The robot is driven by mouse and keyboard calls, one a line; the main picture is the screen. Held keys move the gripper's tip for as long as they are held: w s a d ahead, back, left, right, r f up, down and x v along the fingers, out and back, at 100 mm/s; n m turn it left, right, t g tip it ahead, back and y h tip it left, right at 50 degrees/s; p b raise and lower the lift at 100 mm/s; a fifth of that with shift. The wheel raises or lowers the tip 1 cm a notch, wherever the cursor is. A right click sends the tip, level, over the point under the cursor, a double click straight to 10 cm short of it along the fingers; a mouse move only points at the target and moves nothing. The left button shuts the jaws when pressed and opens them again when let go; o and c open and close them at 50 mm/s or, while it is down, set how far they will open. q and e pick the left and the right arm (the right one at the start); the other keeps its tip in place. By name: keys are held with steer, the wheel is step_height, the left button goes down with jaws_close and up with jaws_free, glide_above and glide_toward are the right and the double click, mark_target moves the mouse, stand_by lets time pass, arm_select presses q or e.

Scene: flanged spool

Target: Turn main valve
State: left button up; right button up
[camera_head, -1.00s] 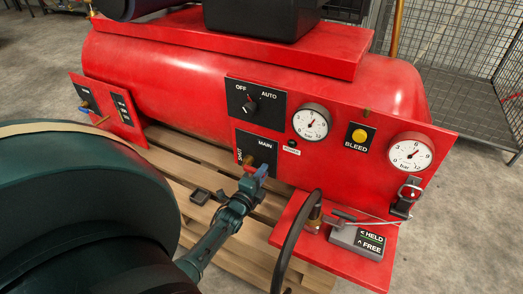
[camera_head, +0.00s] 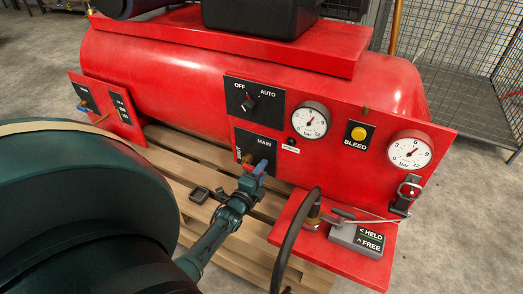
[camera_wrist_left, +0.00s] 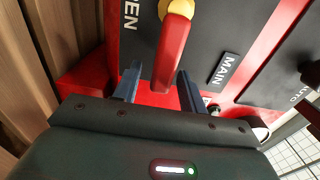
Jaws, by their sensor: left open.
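The main valve (camera_head: 247,158) sits on a black plate marked MAIN on the red front panel, and my left gripper largely covers it in the head view. In the left wrist view it shows as a red lever (camera_wrist_left: 174,52) with a yellow hub (camera_wrist_left: 181,8). The lever's free end lies between the blue fingertips of my left gripper (camera_wrist_left: 158,86). The gripper is open, with a gap visible on the lever's right side; contact on the left cannot be told. In the head view my left gripper (camera_head: 255,174) is at the valve. My right gripper is not in view.
The OFF/AUTO switch (camera_head: 248,104) is above the valve. Two gauges (camera_head: 310,120), a yellow BLEED button (camera_head: 358,133) and a latch (camera_head: 409,192) are to the right. A black hose (camera_head: 287,232) and a grey HELD/FREE block (camera_head: 357,237) are lower right. A wooden pallet (camera_head: 182,165) lies below.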

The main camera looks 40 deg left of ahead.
arm_select(q)
steer(key=shift+s, duration=0.1)
steer(key=shift+s, duration=0.25)
steer(key=p+v, duration=0.5)
steer(key=v, duration=0.7)
steer(key=shift+s+d, duration=0.15)
steer(key=shift+s, duration=0.05)
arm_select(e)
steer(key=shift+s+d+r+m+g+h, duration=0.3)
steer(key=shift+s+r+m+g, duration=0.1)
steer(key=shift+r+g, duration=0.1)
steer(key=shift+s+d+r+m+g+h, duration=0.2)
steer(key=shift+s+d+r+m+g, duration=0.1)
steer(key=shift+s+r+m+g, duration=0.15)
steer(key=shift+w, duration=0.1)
